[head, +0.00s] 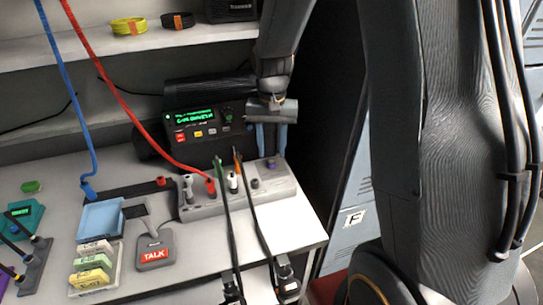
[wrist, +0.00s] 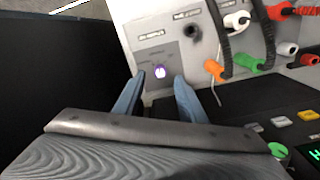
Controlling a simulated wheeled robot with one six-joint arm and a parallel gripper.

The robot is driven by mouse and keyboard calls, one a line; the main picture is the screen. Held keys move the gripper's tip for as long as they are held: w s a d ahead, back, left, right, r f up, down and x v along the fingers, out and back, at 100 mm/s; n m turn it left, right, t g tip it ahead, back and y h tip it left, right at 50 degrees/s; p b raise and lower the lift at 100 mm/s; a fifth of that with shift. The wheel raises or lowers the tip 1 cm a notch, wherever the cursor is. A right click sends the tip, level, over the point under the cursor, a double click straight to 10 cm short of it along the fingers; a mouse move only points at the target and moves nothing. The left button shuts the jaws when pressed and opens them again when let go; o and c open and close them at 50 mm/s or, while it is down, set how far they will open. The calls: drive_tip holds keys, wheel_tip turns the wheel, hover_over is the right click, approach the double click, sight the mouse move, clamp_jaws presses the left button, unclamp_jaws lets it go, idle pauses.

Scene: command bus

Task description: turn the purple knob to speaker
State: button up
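The purple knob (wrist: 159,72) sits on a grey plate at the end of the light grey panel (head: 225,204). It has a pale mark on its face; the labels around it are too blurred to read. In the head view the knob (head: 270,163) shows at the panel's back right end. My gripper (head: 271,151) points down over that end. In the wrist view its two blue fingers (wrist: 160,78) are apart, one on each side of the knob in the picture, with nothing between them. I cannot tell how far above the knob the fingertips are.
Green, orange, white and red plugs (wrist: 240,64) with cables stand in the panel beside the knob. A black radio (head: 200,123) with a green display stands behind. A TALK switch (head: 155,250), a blue tray (head: 100,220) and several labelled blocks (head: 93,262) lie to the left.

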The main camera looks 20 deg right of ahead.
sight(271, 162)
drive_tip(key=shift+f+p, duration=0.3)
drive_tip(key=shift+f, duration=1.65)
drive_tip(key=shift+c, duration=0.3)
clamp_jaws()
drive_tip(key=shift+n, duration=0.4)
drive_tip(key=n+p, duration=0.1)
drive_tip(key=n, duration=0.2)
drive_tip(key=shift+r+n, duration=0.1)
drive_tip(key=shift+n, duration=0.2)
drive_tip(key=shift+n+p, duration=0.7)
drive_tip(key=shift+n, duration=1.6)
